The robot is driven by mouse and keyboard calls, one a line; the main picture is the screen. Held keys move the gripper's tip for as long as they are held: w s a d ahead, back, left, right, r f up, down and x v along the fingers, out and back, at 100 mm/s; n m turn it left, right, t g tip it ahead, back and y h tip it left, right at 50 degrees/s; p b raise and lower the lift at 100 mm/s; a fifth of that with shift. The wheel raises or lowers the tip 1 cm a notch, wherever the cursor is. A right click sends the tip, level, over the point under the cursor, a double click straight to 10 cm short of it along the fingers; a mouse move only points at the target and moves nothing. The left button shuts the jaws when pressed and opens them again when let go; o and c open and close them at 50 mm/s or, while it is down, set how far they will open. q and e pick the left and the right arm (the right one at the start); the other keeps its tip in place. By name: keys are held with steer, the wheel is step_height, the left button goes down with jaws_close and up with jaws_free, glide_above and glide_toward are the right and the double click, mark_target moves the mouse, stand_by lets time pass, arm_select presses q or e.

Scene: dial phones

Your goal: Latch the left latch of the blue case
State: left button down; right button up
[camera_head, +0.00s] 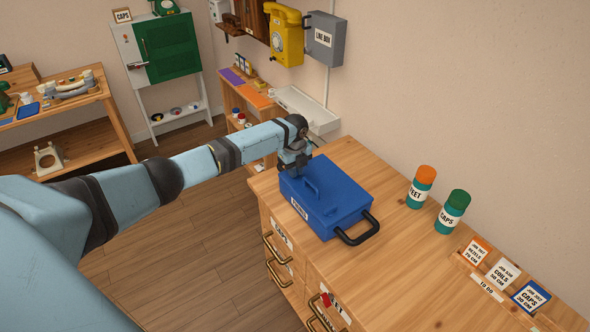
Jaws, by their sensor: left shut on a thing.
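The blue case (341,203) lies closed on the wooden counter, with a black handle (358,231) toward the lower right and a white label on its front side. My left gripper (295,168) reaches down from the left at the case's far-left corner. It is shut on a small part there, which the fingers hide. I cannot tell the left latch apart from the case at this size. My right gripper is not in view.
An orange-capped canister (421,187) and a green-capped canister (453,212) stand on the counter (405,262) to the right, with a rack of cards (500,272) beyond. A yellow phone (284,35) and a grey box (324,39) hang on the wall. The counter between case and canisters is clear.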

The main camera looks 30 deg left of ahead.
arm_select(q)
steer(key=c, duration=1.2)
jaws_free()
steer(key=shift+o, duration=0.2)
step_height(320, 180, up, 14)
steer(key=b, duration=0.1)
steer(key=shift+f, duration=0.15)
